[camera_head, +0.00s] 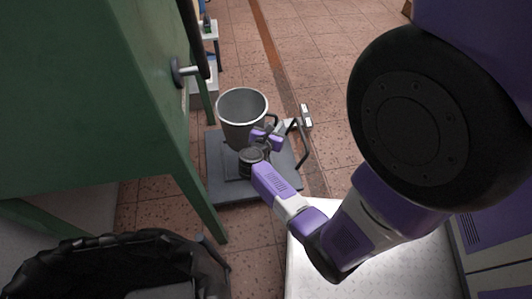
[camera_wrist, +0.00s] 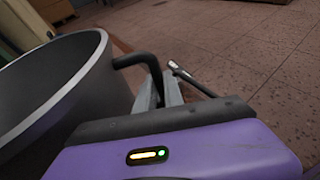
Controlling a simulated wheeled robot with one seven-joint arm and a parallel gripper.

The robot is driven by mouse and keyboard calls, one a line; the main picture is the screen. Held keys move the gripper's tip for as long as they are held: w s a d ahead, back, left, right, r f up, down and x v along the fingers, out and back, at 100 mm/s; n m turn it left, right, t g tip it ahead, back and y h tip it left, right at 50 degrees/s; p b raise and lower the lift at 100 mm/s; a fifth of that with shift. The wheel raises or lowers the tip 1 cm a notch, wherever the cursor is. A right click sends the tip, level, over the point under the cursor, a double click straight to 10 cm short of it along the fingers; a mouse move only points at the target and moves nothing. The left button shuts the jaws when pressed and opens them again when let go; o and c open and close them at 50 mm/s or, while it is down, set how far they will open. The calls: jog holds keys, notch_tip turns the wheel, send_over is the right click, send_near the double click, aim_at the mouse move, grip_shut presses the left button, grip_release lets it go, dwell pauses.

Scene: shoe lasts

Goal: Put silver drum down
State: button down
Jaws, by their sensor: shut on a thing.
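The silver drum (camera_head: 240,128) is an open-topped metal bucket, upright and slightly tapered, seen from above in the head view. It appears over a dark grey platform (camera_head: 222,187); whether it touches the platform I cannot tell. My gripper (camera_head: 267,136) is at the drum's right side, shut on it. In the wrist view the drum's rim and empty-looking inside (camera_wrist: 60,85) fill the left, and my gripper (camera_wrist: 165,100) reaches to a dark curved handle on its side. The gripper's body hides the drum's lower part.
A black-lined bin (camera_head: 110,262) is at the front left. A white textured surface (camera_head: 380,265) lies at the front right. A dark bent rail (camera_head: 302,145) stands at the platform's right.

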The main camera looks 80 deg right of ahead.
notch_tip(320, 180, down, 15)
jog(key=b, duration=0.7)
jog(key=shift+r+b, duration=0.2)
jog(key=shift+b, duration=0.1)
jog(key=shift+f, duration=0.15)
jog(key=c, duration=1.5)
grip_release()
jog(key=shift+o, duration=0.2)
